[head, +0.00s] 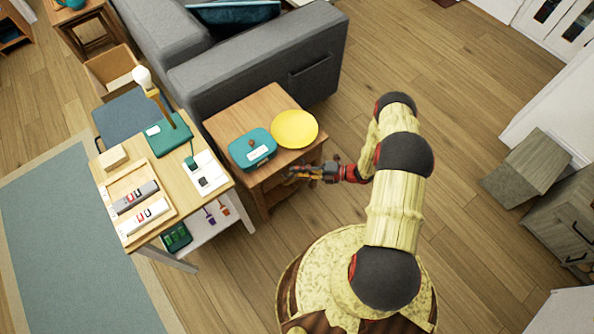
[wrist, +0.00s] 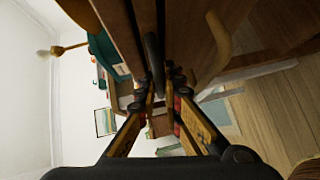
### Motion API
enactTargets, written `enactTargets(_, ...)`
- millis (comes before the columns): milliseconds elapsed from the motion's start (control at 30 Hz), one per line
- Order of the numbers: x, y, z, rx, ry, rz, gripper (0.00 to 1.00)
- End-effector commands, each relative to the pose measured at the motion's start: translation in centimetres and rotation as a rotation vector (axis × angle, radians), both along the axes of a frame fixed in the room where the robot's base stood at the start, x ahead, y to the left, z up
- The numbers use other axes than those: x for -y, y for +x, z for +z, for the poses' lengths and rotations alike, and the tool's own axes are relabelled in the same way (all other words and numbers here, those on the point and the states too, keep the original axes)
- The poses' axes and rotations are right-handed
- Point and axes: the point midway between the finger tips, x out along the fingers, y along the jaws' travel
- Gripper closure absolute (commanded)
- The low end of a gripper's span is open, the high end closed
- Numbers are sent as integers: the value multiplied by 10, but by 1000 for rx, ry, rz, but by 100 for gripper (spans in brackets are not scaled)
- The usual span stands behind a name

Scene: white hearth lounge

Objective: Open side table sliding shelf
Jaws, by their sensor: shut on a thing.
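The wooden side table (head: 236,117) stands against the sofa in the head view, with a teal box and a yellow plate on its top. My gripper (head: 297,174) is at the table's near side, below the top edge. In the wrist view the table's brown wood fills the upper middle, and a dark bar handle (wrist: 153,55) runs up from between my fingertips (wrist: 160,84). My gripper is shut on this handle. The sliding shelf is mostly hidden under the tabletop, and I cannot tell how far out it is.
The teal box (head: 253,152) and yellow plate (head: 294,128) sit close to the near edge. A light wood desk (head: 107,172) with a lamp stands close at the left. The grey sofa (head: 262,75) is behind. Wooden floor (head: 480,110) is free to the right.

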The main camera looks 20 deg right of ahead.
Motion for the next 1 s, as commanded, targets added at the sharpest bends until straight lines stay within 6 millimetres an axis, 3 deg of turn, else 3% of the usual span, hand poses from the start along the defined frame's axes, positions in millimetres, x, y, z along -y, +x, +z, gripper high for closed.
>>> enactTargets(233, 1, -2, -1, -3, 0, -1, 100)
enactTargets(367, 5, -14, -1, -4, 0, -3, 100)
enactTargets(800, 38, -115, 0, -4, 2, -7, 100)
enactTargets(1000, 51, -153, -1, -3, 2, -6, 100)
